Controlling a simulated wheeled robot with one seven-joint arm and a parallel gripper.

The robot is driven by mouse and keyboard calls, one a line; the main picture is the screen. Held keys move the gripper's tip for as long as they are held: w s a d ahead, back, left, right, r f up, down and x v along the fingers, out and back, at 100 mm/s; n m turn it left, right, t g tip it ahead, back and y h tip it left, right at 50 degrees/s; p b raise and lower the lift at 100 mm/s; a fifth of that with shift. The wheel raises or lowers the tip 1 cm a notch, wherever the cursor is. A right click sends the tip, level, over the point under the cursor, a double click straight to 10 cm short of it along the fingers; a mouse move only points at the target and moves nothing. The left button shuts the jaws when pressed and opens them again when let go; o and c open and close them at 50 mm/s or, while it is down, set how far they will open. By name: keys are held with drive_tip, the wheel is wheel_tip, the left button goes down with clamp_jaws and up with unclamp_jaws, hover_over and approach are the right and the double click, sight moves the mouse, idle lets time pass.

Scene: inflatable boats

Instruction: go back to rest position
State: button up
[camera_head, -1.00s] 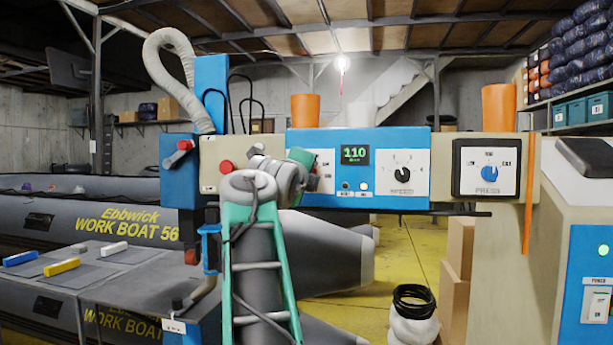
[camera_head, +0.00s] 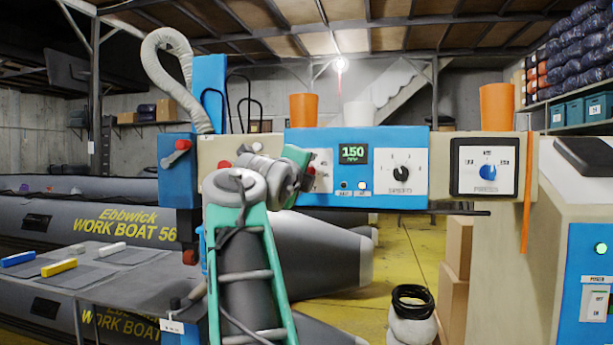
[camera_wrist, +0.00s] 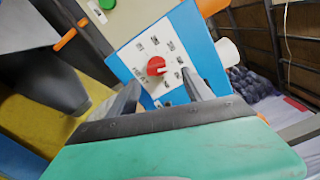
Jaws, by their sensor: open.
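My gripper (camera_wrist: 160,80) shows in the wrist view with its two grey fingers apart and nothing between them. Beyond the fingers is a white dial face with a red knob (camera_wrist: 156,66) on a blue panel (camera_wrist: 205,60). I cannot tell the gap between fingertips and knob. In the head view, my green and grey arm stands bent in front of the left part of the machine. Its wrist points away toward the control panel, and the fingers are hidden there.
A grey worktable (camera_head: 100,285) with colored blocks is at left. A cream cabinet (camera_head: 565,210) stands at right. Yellow floor shows behind.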

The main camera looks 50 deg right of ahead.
drive_tip(key=v, duration=0.4)
